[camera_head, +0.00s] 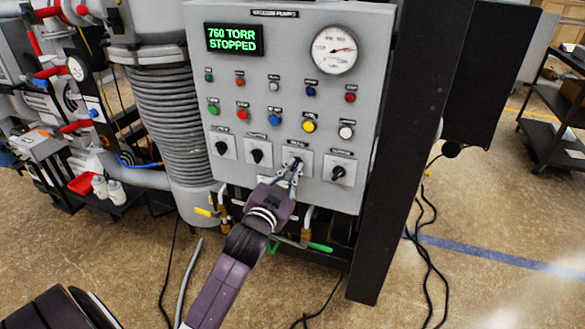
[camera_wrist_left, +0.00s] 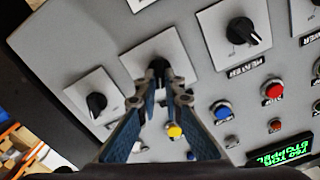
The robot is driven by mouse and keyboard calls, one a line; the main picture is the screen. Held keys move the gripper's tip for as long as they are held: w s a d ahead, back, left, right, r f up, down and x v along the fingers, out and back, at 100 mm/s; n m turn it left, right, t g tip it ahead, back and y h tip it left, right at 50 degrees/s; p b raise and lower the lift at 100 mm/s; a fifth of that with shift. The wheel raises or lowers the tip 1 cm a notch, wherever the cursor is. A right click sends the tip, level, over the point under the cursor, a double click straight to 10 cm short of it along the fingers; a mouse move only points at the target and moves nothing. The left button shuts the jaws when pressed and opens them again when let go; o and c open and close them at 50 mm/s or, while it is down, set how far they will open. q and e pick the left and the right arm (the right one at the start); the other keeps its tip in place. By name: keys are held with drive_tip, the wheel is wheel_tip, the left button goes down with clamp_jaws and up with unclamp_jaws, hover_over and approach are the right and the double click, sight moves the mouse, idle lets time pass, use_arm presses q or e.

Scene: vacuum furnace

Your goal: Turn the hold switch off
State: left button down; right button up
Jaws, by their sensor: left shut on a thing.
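A row of black rotary switches on square light plates runs along the lower part of the grey control panel (camera_head: 284,105). My left gripper (camera_head: 293,168) reaches up to the third switch from the left. In the left wrist view, which sees the panel upside down, the left gripper (camera_wrist_left: 160,88) is shut with its fingertips on both sides of that black switch knob (camera_wrist_left: 159,68). The fingers partly cover the knob, and its pointer direction cannot be told. The label over this switch is too small to read, so I cannot confirm it is the hold switch. My right gripper is not in view.
Neighbouring switches sit close on both sides (camera_head: 257,156) (camera_head: 338,173). Coloured buttons, including a yellow one (camera_head: 309,126), lie just above. The green display (camera_head: 233,39) reads 760 TORR STOPPED. A dark post (camera_head: 410,150) stands right of the panel. Cables lie on the floor.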

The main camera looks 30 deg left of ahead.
use_arm(q)
drive_tip(key=n+p, duration=0.2)
drive_tip(key=n, duration=0.1)
drive_tip(key=shift+a+r, duration=0.1)
drive_tip(key=shift+r, duration=0.05)
drive_tip(key=n+p, duration=0.1)
drive_tip(key=n, duration=0.2)
drive_tip(key=n+p, duration=0.2)
drive_tip(key=n, duration=0.2)
drive_tip(key=shift+s+a+n+p, duration=0.1)
drive_tip(key=shift+a+n+p, duration=0.05)
drive_tip(key=shift+n+p, duration=0.25)
drive_tip(key=c, duration=2.1)
unclamp_jaws()
drive_tip(key=v, duration=1.2)
